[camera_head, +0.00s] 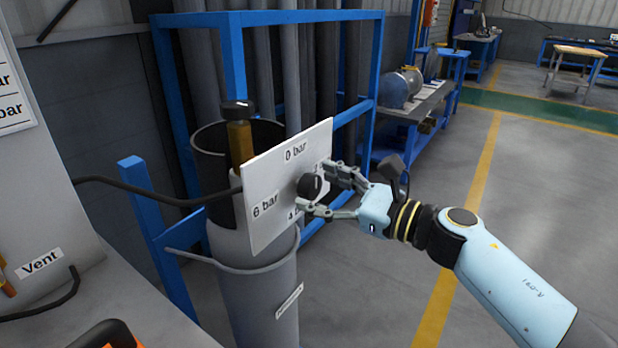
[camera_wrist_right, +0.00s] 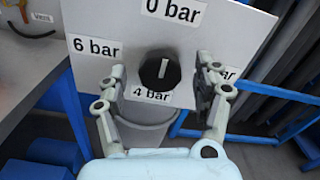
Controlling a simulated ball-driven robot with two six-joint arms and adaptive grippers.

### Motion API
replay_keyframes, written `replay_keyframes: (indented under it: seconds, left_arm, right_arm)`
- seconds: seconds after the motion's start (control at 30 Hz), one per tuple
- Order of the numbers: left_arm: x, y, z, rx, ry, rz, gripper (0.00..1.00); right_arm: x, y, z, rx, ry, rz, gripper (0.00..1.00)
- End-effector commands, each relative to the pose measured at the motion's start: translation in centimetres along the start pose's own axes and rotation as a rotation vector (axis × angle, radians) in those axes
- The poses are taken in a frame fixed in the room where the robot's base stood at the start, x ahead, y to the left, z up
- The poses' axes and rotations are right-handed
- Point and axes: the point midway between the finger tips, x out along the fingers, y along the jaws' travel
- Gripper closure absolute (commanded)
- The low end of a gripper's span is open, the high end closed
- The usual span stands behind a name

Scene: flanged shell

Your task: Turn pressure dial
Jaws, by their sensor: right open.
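The pressure dial is a round black knob (camera_head: 311,186) on a white panel (camera_head: 262,224). In the right wrist view, the knob (camera_wrist_right: 159,69) has a white line that stands nearly upright, towards the "0 bar" label (camera_wrist_right: 174,9). "6 bar" (camera_wrist_right: 95,48) is on the left and "4 bar" (camera_wrist_right: 151,94) below. The label at right is partly hidden by a finger. My right gripper (camera_head: 318,188) is open, with its fingers on either side of the knob; contact is not clear. It also shows in the wrist view (camera_wrist_right: 160,75). My left gripper is not in view.
The panel stands in front of a grey cylinder (camera_head: 258,295) beside a blue frame (camera_head: 232,55). A worktop (camera_head: 120,290) with a "Vent" label (camera_head: 39,263) is at lower left. A bench with a motor (camera_head: 400,87) stands behind. The floor (camera_head: 530,180) at right is clear.

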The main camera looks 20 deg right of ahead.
Motion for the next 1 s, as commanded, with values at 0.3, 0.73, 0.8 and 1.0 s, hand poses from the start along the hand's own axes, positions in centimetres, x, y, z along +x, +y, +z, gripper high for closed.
replay_keyframes:
  seconds: [0.3, 0.73, 0.8, 1.0]
  left_arm:
    - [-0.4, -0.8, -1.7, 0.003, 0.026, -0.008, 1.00]
    - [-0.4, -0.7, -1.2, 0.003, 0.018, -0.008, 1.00]
    - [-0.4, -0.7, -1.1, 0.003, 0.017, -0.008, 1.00]
    - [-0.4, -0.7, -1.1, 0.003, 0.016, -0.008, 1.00]
  right_arm:
    - [2.7, 0.0, -0.1, 0.001, 0.001, 0.000, 0.32]
    - [2.7, 0.0, -0.1, 0.001, 0.001, -0.001, 0.60]
    - [2.7, 0.0, -0.1, 0.001, 0.001, -0.001, 0.69]
    - [2.7, 0.0, -0.1, 0.001, 0.001, -0.001, 0.89]
